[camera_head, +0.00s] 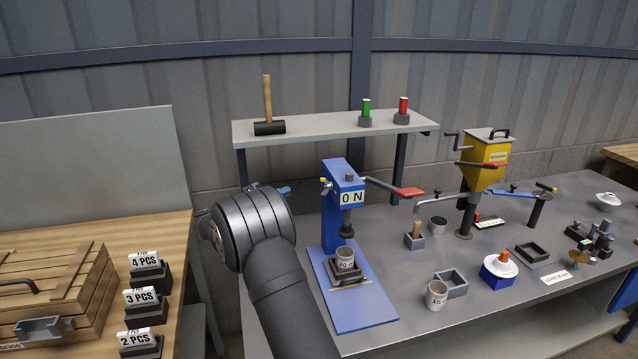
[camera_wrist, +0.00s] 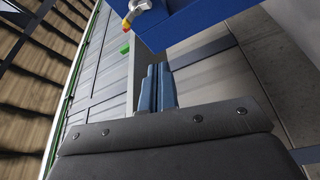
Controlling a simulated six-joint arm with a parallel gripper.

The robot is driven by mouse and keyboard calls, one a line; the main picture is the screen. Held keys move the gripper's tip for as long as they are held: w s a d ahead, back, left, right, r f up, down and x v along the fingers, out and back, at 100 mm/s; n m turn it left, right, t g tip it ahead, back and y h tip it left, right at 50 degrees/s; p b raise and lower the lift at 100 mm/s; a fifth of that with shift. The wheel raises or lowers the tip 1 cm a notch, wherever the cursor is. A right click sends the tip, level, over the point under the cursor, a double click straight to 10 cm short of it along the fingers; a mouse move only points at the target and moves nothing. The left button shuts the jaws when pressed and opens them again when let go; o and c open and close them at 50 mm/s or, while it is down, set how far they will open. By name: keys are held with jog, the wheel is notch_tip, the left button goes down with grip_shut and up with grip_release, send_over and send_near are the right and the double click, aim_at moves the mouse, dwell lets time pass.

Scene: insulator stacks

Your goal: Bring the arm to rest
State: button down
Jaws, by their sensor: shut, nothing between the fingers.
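My arm reaches up from the bottom middle of the head view, and its dark rounded wrist hides most of my gripper. Only a bit of the blue fingers (camera_head: 284,190) shows to the right of the wrist, left of the blue press (camera_head: 334,210). In the wrist view my gripper (camera_wrist: 157,72) has its two blue fingers together, with nothing between them. The press's blue body also shows in the wrist view (camera_wrist: 190,18), above and to the right of the fingertips, apart from them.
A cup (camera_head: 345,258) stands on the press base. Another cup (camera_head: 437,295) stands on the grey table (camera_head: 400,337). A shelf (camera_head: 335,127) holds a mallet (camera_head: 268,112). A yellow hopper (camera_head: 484,162) stands right. A wooden crate (camera_head: 60,285) and number signs (camera_head: 144,259) are left.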

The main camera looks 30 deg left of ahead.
dwell(0.3)
jog(key=w+d, duration=0.6)
jog(key=d, duration=0.1)
dwell(0.6)
jog(key=shift+w, duration=0.1)
